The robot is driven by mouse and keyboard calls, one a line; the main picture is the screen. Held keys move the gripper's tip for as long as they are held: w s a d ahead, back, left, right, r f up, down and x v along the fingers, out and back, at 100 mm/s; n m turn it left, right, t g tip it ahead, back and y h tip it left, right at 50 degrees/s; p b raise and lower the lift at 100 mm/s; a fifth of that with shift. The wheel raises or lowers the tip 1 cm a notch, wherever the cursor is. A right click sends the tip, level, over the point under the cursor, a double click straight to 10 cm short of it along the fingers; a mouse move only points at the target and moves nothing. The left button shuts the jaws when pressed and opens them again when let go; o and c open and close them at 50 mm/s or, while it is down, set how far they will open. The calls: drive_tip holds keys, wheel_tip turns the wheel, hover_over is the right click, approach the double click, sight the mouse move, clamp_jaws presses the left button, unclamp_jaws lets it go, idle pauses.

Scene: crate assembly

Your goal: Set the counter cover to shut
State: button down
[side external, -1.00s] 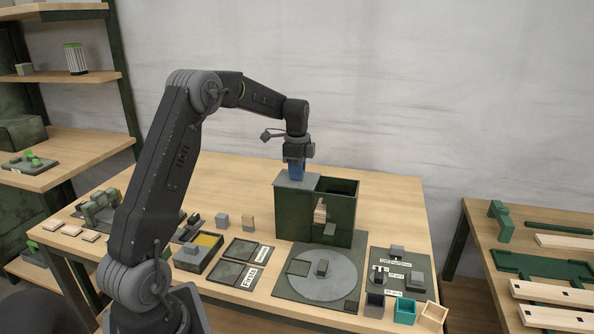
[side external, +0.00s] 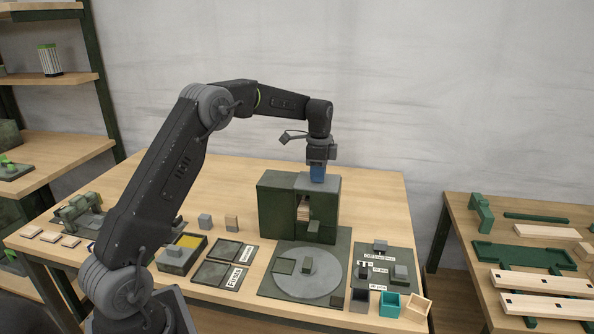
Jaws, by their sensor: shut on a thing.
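The counter is a dark green box (side external: 275,208) standing upright on the wooden table. Its grey flat cover (side external: 322,185) lies over the right part of the box top. The left part of the top shows as green surface. My gripper (side external: 318,172) points straight down above the cover and is shut. A blue piece shows at its fingertips, right at the cover; I cannot make out where the fingers end and the cover's handle begins. The box front has an opening with a light wooden piece (side external: 303,212) inside and a small green ledge below it.
A grey turntable (side external: 330,287) on a dark plate lies in front of the box. Dark trays (side external: 210,273), a labelled board (side external: 392,262) and small bins (side external: 390,304) stand around it. The table behind the box is clear.

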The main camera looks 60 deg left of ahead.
drive_tip(key=shift+w+d, duration=0.35)
drive_tip(key=c, duration=1)
unclamp_jaws()
drive_tip(key=shift+c, duration=0.2)
drive_tip(key=shift+r, duration=0.1)
wheel_tip(320, 180, up, 14)
